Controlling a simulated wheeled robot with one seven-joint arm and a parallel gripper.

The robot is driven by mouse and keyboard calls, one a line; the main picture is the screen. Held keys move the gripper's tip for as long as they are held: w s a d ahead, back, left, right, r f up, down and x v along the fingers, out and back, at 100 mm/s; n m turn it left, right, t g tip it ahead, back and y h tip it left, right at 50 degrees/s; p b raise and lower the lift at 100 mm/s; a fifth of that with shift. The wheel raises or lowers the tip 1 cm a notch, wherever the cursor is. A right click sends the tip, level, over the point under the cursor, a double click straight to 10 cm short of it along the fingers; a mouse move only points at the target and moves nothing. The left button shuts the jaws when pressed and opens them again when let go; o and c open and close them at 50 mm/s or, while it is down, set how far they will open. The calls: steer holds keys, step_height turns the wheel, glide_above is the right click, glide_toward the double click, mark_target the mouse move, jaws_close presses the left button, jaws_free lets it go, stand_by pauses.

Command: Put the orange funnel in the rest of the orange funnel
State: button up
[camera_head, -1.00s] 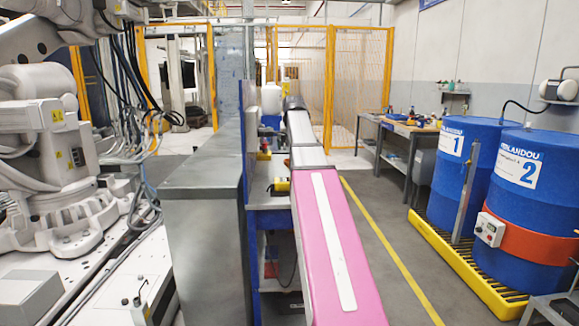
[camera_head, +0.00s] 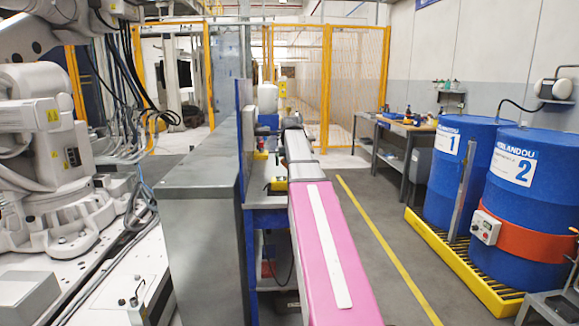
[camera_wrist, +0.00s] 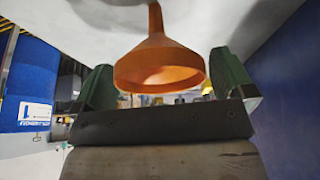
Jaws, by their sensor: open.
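The orange funnel (camera_wrist: 160,65) is in the middle of the wrist view, which looks upside down: its wide mouth faces the picture's bottom and its spout points to the picture's top. My gripper (camera_wrist: 163,62) is open, with one green finger on each side of the funnel; I see gaps between fingers and cone. A pale surface lies behind the spout, and the spout's end is cut off by the frame. In the head view my gripper (camera_head: 291,122) is small at the far end of my arm, and the funnel is not visible there. I cannot make out the rest.
A blue workbench (camera_head: 266,218) runs left of my arm, with a white container (camera_head: 267,98) at its back. A grey cabinet (camera_head: 195,200) stands farther left. Blue drums (camera_head: 515,195) stand on a yellow pallet at right. The grey aisle between is clear.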

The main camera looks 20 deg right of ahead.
steer(key=c, duration=0.9)
steer(key=shift+o, duration=0.2)
steer(key=shift+r, duration=0.1)
